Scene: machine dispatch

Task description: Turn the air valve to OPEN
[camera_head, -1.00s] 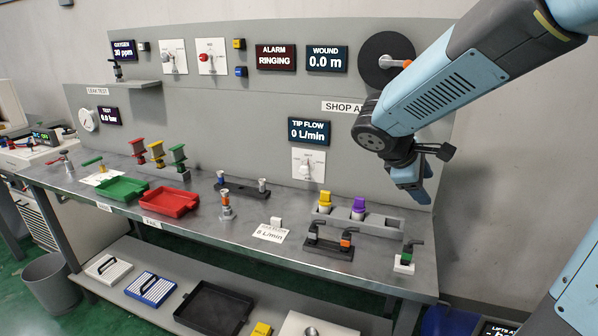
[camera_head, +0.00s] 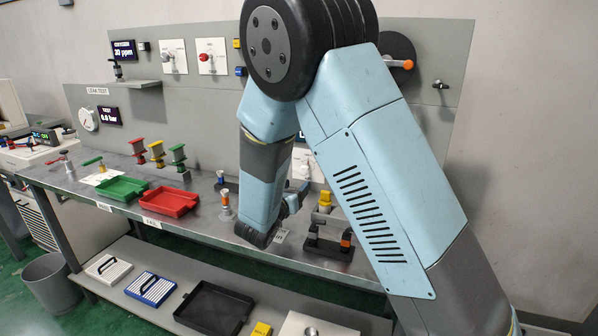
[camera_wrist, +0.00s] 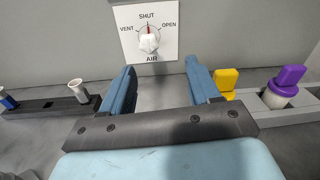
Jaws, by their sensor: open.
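The air valve (camera_wrist: 149,42) is a white knob on a white square plate on the grey panel, lettered VENT, SHUT, OPEN and AIR. Its red mark points up at SHUT. In the head view its plate (camera_head: 299,160) shows only partly behind my arm. My gripper (camera_wrist: 160,70) is open and empty in the wrist view. Its two blue fingers point toward the panel, with the knob ahead between them and apart from them. In the head view my arm hides most of the gripper.
In the wrist view, a yellow-topped piece (camera_wrist: 227,80) and a purple-topped piece (camera_wrist: 286,82) stand in a grey rack to the right. A dark rack with a white-topped piece (camera_wrist: 77,90) stands to the left. Green (camera_head: 122,190) and red (camera_head: 170,202) trays lie further left on the bench.

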